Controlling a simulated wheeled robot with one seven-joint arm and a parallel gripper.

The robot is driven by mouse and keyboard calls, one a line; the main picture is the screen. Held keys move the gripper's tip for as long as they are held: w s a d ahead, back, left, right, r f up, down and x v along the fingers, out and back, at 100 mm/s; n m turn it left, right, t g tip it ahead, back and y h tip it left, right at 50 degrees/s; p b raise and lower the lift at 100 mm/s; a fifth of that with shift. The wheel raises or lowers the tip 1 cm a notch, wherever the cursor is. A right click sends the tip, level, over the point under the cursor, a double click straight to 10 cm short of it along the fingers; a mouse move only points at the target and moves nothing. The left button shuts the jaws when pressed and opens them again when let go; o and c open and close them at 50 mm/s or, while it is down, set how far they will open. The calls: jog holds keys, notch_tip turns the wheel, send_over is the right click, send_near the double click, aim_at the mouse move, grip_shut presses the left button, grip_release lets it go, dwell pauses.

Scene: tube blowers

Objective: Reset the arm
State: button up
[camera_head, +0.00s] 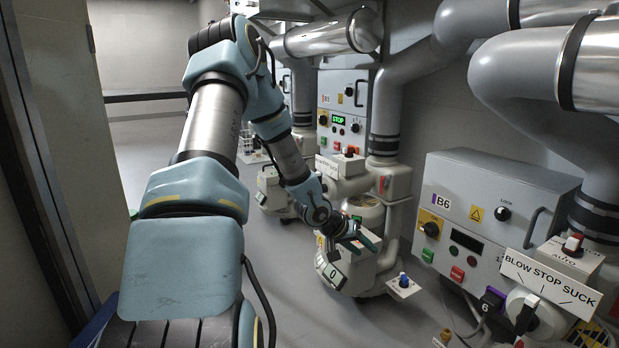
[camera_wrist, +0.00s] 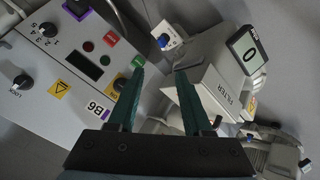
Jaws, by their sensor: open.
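My arm reaches forward from the bottom of the head view, bends at the elbow, and its gripper (camera_head: 368,244) hangs over a low white blower unit with a display reading 0 (camera_head: 333,274). In the wrist view my gripper (camera_wrist: 161,70) has two dark green fingers apart with nothing between them. The display (camera_wrist: 248,56) and a FILTER label (camera_wrist: 228,97) on that unit lie to the right of the fingers. A small blue-knobbed box (camera_wrist: 168,38) shows beyond the gap. I cannot tell whether the fingers touch the unit.
The B6 control box (camera_head: 490,222) stands at right, with a BLOW STOP SUCK sign (camera_head: 550,283) in front. Thick grey pipes (camera_head: 520,85) hang above. A B5 box (camera_head: 343,100) with a lit STOP display is farther back. A door frame (camera_head: 45,170) is at left. Some floor (camera_head: 300,320) is clear.

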jog(key=s+a+r+y+p, duration=0.1)
jog(key=s+a+r+y, duration=0.15)
jog(key=a, duration=0.25)
jog(key=s+a+r+n+y, duration=0.1)
jog(key=s+a+r+y, duration=0.15)
jog(key=a, duration=0.25)
jog(key=s+a+r+y+p, duration=0.1)
jog(key=s+a+r, duration=0.1)
jog(key=a+r, duration=0.25)
jog(key=s+a+r+n+g+y, duration=0.1)
jog(key=s+a+r, duration=0.1)
jog(key=s, duration=0.3)
jog(key=s+a+r+g+p, duration=0.1)
jog(key=s+a+r, duration=0.1)
jog(key=s+r, duration=0.15)
jog(key=s+a+r+n+g+y, duration=0.1)
jog(key=s+a+r, duration=0.15)
jog(key=s, duration=0.25)
notch_tip(320, 180, up, 37)
jog(key=p, duration=3.8)
jog(key=shift+w+f, duration=0.1)
jog(key=shift+f, duration=0.05)
